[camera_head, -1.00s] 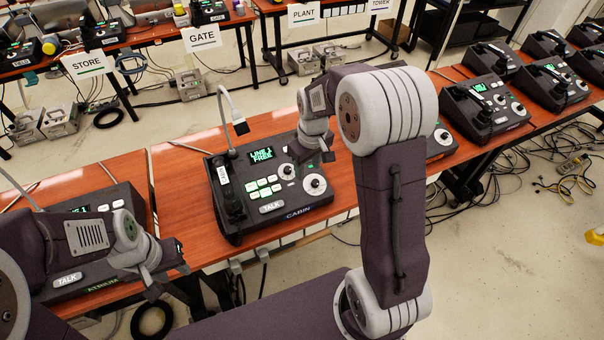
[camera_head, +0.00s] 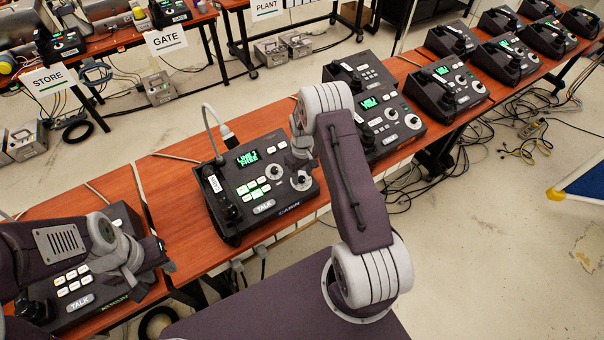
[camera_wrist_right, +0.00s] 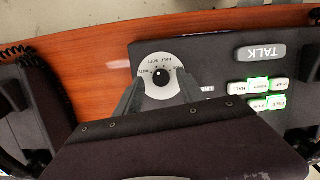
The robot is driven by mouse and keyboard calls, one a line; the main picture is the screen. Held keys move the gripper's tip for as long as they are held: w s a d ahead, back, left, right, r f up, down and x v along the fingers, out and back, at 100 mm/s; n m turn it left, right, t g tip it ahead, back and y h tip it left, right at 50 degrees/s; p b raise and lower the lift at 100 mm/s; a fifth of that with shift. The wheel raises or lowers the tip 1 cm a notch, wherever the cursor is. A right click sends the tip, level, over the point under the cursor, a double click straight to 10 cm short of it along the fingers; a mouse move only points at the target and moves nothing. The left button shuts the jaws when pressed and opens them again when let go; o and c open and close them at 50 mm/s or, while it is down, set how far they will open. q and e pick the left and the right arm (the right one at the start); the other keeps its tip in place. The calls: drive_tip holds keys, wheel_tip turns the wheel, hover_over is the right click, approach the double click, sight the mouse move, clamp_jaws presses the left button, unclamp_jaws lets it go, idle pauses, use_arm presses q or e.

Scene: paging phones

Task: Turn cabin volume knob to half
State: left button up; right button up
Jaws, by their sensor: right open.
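The cabin phone (camera_head: 232,228) is a dark desk unit with a green-lit screen (camera_head: 248,158) on the wooden bench. Its large round dial (camera_head: 301,181) is at the right side, with a smaller knob (camera_head: 274,170) beside it. My right gripper (camera_head: 302,160) is open just behind the large dial. In the right wrist view, the open fingers (camera_wrist_right: 160,98) straddle the near part of this white dial, whose black knob (camera_wrist_right: 162,76) has a small light mark. Contact is unclear. My left gripper (camera_head: 160,262) hangs over the atrium phone (camera_head: 75,293); its jaw opening is unclear.
A curved gooseneck microphone (camera_head: 212,125) rises behind the cabin phone, and a handset (camera_head: 220,190) lies along its left side. More phones (camera_head: 385,112) stand close on the right, beyond my right forearm. The bench's front edge is below the cabin phone.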

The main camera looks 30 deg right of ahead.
drive_tip(key=shift+f, duration=0.25)
drive_tip(key=shift+a, duration=0.2)
drive_tip(key=shift+c, duration=0.7)
drive_tip(key=shift+d, duration=0.1)
clamp_jaws()
drive_tip(key=shift+m, duration=0.5)
drive_tip(key=shift+d+f+m+y+b, duration=0.1)
drive_tip(key=shift+m+y+b, duration=0.4)
drive_tip(key=shift+m, duration=0.5)
drive_tip(key=shift+d+m+y+b, duration=0.1)
drive_tip(key=shift+m+y+b, duration=0.45)
drive_tip(key=shift+m, duration=1.65)
